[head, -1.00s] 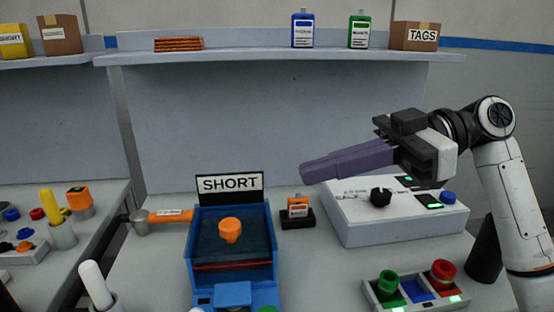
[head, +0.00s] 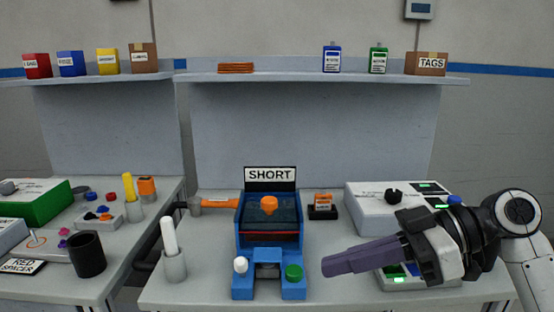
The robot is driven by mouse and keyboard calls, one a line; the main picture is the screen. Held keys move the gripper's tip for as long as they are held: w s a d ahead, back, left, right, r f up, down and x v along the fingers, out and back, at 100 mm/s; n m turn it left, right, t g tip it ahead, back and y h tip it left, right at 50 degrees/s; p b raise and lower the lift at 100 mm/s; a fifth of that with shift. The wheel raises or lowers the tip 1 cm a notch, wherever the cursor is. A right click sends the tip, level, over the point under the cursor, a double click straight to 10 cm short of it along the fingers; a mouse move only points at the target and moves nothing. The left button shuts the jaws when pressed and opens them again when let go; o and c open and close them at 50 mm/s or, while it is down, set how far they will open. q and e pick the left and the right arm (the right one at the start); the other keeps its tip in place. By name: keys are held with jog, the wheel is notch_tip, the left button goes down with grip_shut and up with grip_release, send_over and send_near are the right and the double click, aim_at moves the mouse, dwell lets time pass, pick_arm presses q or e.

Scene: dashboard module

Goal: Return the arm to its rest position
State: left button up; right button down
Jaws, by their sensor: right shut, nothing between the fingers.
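My right arm comes in from the right edge, and its gripper (head: 328,266) points left, low over the front right of the table. Its long purple fingers lie together, shut and empty. They are a little right of the blue fixture (head: 272,253), which carries a SHORT sign (head: 270,174) and an orange knob-like part (head: 269,206) in its dark bed. The gripper and forearm cover part of a tray with coloured compartments (head: 393,281) and the front of the white tester box (head: 365,205). My left gripper is not seen.
A cup with a white stick (head: 174,262) stands at left. A shelf (head: 290,79) runs across the back. A left table holds a black cup (head: 87,254).

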jog(key=s+d+f+m+t+h, duration=0.1)
jog(key=s+f+m+h, duration=0.25)
jog(key=f, duration=0.95)
jog(key=s+d+f+m+t+h, duration=0.1)
jog(key=s+f+m+h, duration=0.3)
jog(key=f, duration=0.8)
jog(key=s+d+f+m+h, duration=0.3)
jog(key=s+d+f, duration=0.15)
jog(key=s, duration=0.25)
jog(key=s+d+f+m+h, duration=0.2)
jog(key=s+d+f+m, duration=0.1)
jog(key=s+d, duration=0.4)
pick_arm(q)
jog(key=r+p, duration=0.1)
jog(key=p, duration=0.1)
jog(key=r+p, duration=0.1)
jog(key=p, duration=0.1)
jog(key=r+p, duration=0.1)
jog(key=p, duration=0.1)
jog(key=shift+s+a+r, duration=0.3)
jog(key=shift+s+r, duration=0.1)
pick_arm(e)
jog(key=w+a+f+t+y, duration=0.2)
jog(key=w+a+f+t, duration=0.1)
jog(key=a, duration=0.4)
jog(key=shift+w+a+f+t, duration=0.4)
jog(key=shift+f+t, duration=0.3)
jog(key=shift+t, duration=0.3)
jog(key=shift+n, duration=0.25)
